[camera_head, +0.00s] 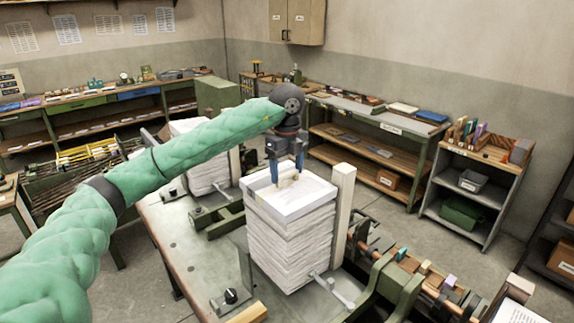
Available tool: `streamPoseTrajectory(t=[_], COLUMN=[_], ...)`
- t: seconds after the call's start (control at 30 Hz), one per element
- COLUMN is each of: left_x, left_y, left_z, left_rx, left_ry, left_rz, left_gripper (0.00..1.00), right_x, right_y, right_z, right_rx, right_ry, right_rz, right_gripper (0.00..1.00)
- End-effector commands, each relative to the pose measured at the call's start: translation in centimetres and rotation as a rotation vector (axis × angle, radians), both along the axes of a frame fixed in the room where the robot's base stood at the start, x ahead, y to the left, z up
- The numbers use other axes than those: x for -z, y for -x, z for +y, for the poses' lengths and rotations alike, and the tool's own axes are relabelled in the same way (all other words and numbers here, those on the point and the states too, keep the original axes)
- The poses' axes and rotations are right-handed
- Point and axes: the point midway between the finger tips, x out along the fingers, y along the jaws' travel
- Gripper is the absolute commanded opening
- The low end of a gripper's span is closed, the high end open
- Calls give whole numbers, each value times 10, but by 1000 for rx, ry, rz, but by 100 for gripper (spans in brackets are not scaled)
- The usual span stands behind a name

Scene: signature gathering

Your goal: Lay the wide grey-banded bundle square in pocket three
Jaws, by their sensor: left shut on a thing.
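A tall stack of white paper bundles (290,243) stands on the bench at the middle of the view. A wide white bundle (318,193) with a greyish edge lies at its top; a grey band cannot be made out clearly. My left gripper (287,180) points down onto this top bundle and is shut, its blue fingers at the paper with small tan pieces between them. The exact grip is too small to see. No pocket number is readable, so I cannot tell which is pocket three. My right gripper is out of view.
A pale upright post (343,205) stands close at the stack's right side. Another paper stack (207,178) stands behind to the left, partly covered by my green arm. A metal lever (332,290) juts out at the stack's base.

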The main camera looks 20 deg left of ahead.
Motion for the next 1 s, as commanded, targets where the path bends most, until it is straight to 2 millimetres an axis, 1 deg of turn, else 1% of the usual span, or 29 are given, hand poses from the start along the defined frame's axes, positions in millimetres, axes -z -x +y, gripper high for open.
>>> streamPoseTrajectory(t=[0.17, 0.3, 0.33, 0.4, 0.43, 0.67, 0.8, 0.87, 1.0], left_x=[0, 4, 3, 3, 3, 3, -1, -2, -18], left_y=[0, 0, 0, 0, 0, 0, 0, -1, -1], left_z=[0, 0, 0, 0, 0, 0, 0, 0, -1], left_rx=[0, 0, 0, 0, 0, 0, 0, -1, 0], left_ry=[0, 0, 0, 0, 0, 0, 0, 0, 0], left_rz=[-1, -1, 0, 0, 0, 0, 0, -2, -3], left_gripper=[5, 5, 74, 88, 90, 90, 90, 90, 90], right_x=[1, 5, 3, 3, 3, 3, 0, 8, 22], right_y=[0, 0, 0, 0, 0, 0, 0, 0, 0], right_z=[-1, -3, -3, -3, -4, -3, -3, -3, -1], right_rx=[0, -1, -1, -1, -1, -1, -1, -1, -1], right_ry=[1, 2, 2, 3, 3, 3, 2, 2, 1], right_rz=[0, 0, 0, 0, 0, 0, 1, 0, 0], right_gripper=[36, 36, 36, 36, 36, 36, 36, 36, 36])
